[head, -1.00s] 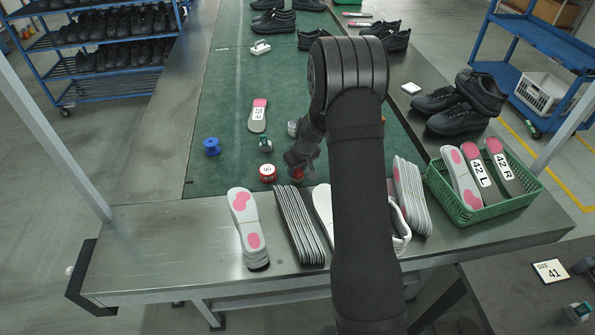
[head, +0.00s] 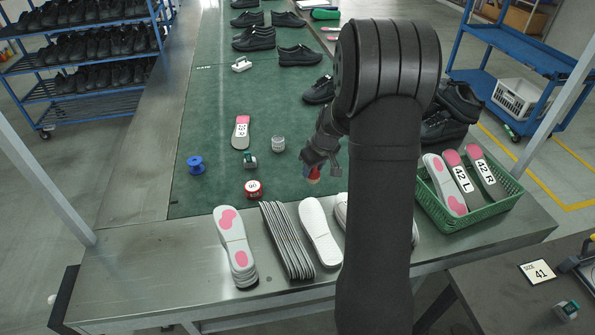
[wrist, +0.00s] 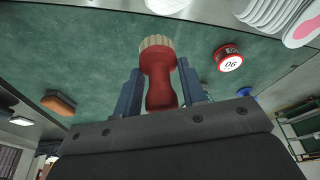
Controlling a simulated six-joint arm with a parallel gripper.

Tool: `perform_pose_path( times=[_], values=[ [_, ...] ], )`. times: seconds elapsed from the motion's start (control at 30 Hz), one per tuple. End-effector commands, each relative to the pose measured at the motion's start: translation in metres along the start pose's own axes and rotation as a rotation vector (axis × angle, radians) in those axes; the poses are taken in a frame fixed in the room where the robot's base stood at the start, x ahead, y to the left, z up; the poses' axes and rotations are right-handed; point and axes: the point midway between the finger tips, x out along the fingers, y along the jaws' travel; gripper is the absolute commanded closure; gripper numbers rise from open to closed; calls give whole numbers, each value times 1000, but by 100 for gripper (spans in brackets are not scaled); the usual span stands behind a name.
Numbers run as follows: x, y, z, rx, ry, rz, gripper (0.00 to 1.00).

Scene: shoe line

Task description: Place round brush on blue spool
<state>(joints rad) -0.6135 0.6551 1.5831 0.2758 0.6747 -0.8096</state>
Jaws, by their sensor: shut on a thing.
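The round brush (wrist: 160,75) has a red handle and a short cream bristle ring. My gripper (wrist: 160,88) is shut on its handle, with a blue finger on each side. In the head view my gripper (head: 314,172) hangs over the green mat, with the brush (head: 312,178) showing red below it, bristles down; it looks clear of the mat, though the gap is hard to judge. The blue spool (head: 196,165) stands upright on the mat, well to the left of my gripper. It also shows in the wrist view (wrist: 243,91), partly hidden.
A red tin (head: 253,190), a small device (head: 249,161), a clear jar (head: 278,143) and an insole (head: 241,132) lie between brush and spool or near them. Insole stacks (head: 287,240) line the front edge. A green basket (head: 484,215) stands right. The mat around the spool is clear.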

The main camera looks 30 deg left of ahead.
Motion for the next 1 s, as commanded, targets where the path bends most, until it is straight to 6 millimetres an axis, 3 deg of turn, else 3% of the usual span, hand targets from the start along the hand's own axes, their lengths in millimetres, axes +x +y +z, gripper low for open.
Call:
perform_pose_path(
  times=[0.23,0.37,0.47,0.67,1.0],
  values=[
    [-11,8,8,-1,0,0,85],
    [-9,7,-6,-15,2,-5,85],
    [-5,4,-32,-38,5,-14,85],
    [8,-13,-109,-110,9,-41,85],
    [26,-75,-229,-230,8,-79,85]
  ],
)
